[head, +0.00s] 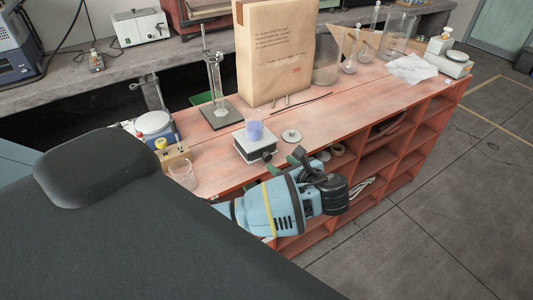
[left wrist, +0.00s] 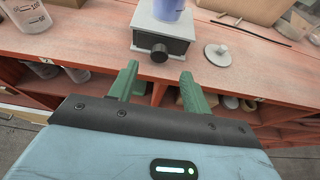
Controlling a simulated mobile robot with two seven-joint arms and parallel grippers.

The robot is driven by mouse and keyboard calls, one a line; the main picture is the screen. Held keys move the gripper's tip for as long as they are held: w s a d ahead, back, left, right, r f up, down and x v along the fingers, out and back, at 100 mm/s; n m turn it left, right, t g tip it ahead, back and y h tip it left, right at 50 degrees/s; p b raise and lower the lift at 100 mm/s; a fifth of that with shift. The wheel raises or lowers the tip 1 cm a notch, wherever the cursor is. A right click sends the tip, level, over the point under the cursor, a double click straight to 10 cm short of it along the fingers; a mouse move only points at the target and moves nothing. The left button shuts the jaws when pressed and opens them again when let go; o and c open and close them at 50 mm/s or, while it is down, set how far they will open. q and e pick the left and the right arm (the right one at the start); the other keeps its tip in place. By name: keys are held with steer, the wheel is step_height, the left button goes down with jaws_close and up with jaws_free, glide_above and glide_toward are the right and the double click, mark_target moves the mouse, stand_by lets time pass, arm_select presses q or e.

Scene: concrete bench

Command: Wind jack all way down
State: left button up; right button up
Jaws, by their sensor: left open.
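The jack (head: 255,146) is a low white-topped, dark-sided box near the bench's front edge, and it looks nearly flat. A beaker with blue-violet content (head: 254,128) stands on its top. In the left wrist view the jack (left wrist: 163,37) has a round black knob (left wrist: 159,53) on the side facing me. My left gripper (head: 289,160) is open and empty, in front of the jack. In the left wrist view its green fingers (left wrist: 157,82) are spread on either side of the knob's line, short of it and apart from it. My right gripper is not in view.
A glass beaker (head: 182,173) stands left at the front edge. A large paper bag (head: 276,50) and a stand with a cylinder (head: 218,90) are behind. Open shelves (head: 378,163) lie below the bench top.

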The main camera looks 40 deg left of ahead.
mark_target(268, 158)
arm_select(q)
steer(key=x, duration=0.7)
steer(key=shift+w+a+f, duration=0.1)
steer(key=shift+a+f, duration=0.1)
steer(key=shift+a, duration=0.1)
steer(key=c, duration=1)
steer(key=shift+n+t+h, duration=0.4)
steer(key=shift+n+t, duration=0.7)
steer(key=shift+n, duration=0.3)
steer(key=o, duration=1)
